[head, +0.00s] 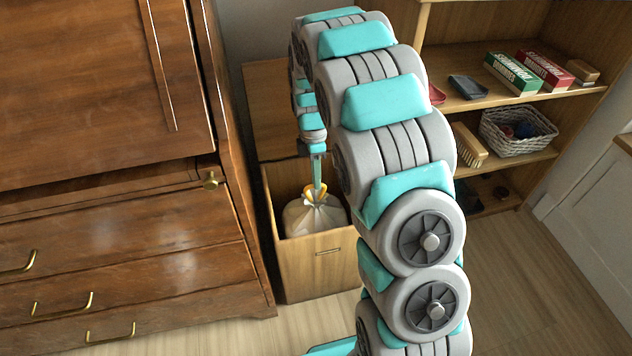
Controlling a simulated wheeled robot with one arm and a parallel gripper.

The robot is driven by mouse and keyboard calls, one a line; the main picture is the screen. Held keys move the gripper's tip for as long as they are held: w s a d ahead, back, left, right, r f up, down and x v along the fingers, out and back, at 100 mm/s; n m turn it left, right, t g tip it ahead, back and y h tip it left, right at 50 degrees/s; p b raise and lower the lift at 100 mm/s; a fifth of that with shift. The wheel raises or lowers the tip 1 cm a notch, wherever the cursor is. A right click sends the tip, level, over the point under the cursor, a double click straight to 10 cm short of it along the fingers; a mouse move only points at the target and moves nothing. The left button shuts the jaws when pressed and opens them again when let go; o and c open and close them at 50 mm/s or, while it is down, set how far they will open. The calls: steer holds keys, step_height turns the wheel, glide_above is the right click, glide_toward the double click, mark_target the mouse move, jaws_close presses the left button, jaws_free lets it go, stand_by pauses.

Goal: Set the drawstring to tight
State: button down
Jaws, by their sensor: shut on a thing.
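A whitish bag (313,217) sits inside an open-topped wooden bin (325,262). Its neck is gathered, with a yellow-orange drawstring (315,194) looped at the top. My gripper (317,183) reaches down from above and is shut on the drawstring at the neck of the bag. The fingertips are small in the view, and the exact grip on the loops is hard to make out. My arm curves up and over from the lower right and hides part of what lies behind it.
A large dark wooden cabinet (100,245) with brass handles stands close at the left. A shelf (505,165) at the right holds boxes, a brush (468,146) and a wicker basket (518,133). Wooden floor (500,275) is clear at the lower right.

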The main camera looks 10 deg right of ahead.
steer(key=c, duration=0.9)
jaws_free()
steer(key=shift+r, duration=0.15)
steer(key=r, duration=0.2)
steer(key=w+r, duration=0.1)
steer(key=r, duration=0.4)
steer(key=shift+w+r+b, duration=0.25)
steer(key=shift+b, duration=0.15)
